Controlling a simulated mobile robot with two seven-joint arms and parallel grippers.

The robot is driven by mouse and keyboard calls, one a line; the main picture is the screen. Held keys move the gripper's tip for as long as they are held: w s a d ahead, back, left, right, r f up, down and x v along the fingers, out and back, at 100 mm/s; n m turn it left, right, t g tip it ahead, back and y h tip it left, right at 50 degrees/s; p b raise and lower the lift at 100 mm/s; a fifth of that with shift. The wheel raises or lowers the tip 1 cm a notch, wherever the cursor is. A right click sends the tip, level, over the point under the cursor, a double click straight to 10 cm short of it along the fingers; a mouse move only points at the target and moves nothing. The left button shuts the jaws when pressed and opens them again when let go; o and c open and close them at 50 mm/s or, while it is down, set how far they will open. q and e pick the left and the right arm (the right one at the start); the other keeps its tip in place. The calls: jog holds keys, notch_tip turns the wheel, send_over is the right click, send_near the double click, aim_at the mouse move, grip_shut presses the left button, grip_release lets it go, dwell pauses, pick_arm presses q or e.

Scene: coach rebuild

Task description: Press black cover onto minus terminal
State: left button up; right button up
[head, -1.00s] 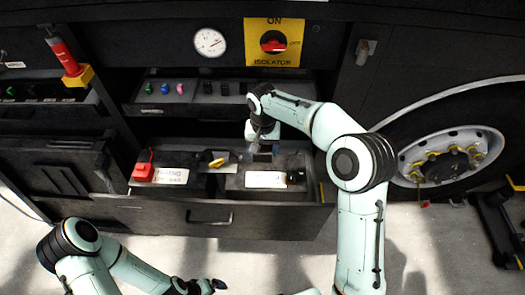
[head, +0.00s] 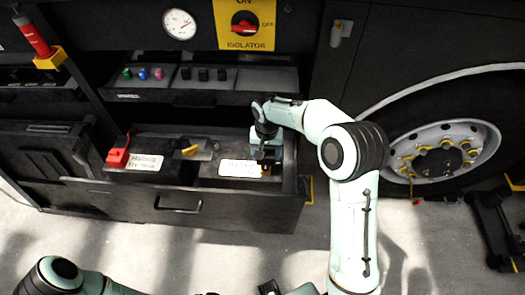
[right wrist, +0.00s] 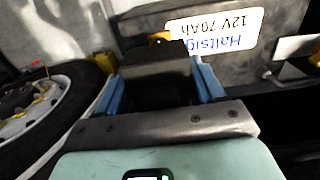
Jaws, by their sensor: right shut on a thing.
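My right gripper (head: 267,160) is over the right end of the white-labelled battery in the open drawer. In the right wrist view its blue fingers (right wrist: 155,82) are shut on the black cover (right wrist: 160,65), one on each side. A small yellow bit (right wrist: 160,36) shows just past the cover; I cannot tell whether it is the minus terminal or whether the cover sits fully on it. The red cover (head: 118,153) is at the drawer's left end. My left arm shows at the lower left; its gripper is out of view.
The drawer (head: 180,200) is pulled out below a shelf with coloured knobs (head: 142,73). A yellow-handled part (head: 190,151) stands between the labels. The yellow isolator panel (head: 245,25) is above. A wheel (head: 440,150) is on the right.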

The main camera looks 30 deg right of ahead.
jog(key=shift+f+b, duration=1.15)
jog(key=shift+f, duration=0.85)
jog(key=shift+f+b, duration=0.75)
jog(key=shift+f, duration=0.75)
pick_arm(q)
jog(key=f, duration=0.1)
jog(key=s+f, duration=0.1)
jog(key=f, duration=0.1)
jog(key=s+f, duration=0.1)
jog(key=shift+f, duration=0.2)
jog(key=shift+w+r, duration=0.1)
jog(key=shift+r, duration=0.05)
jog(key=shift+f, duration=0.35)
pick_arm(e)
jog(key=shift+f, duration=0.6)
jog(key=o, duration=1.1)
jog(key=shift+o, duration=0.3)
pick_arm(q)
jog(key=shift+r, duration=0.1)
pick_arm(e)
jog(key=shift+r, duration=0.1)
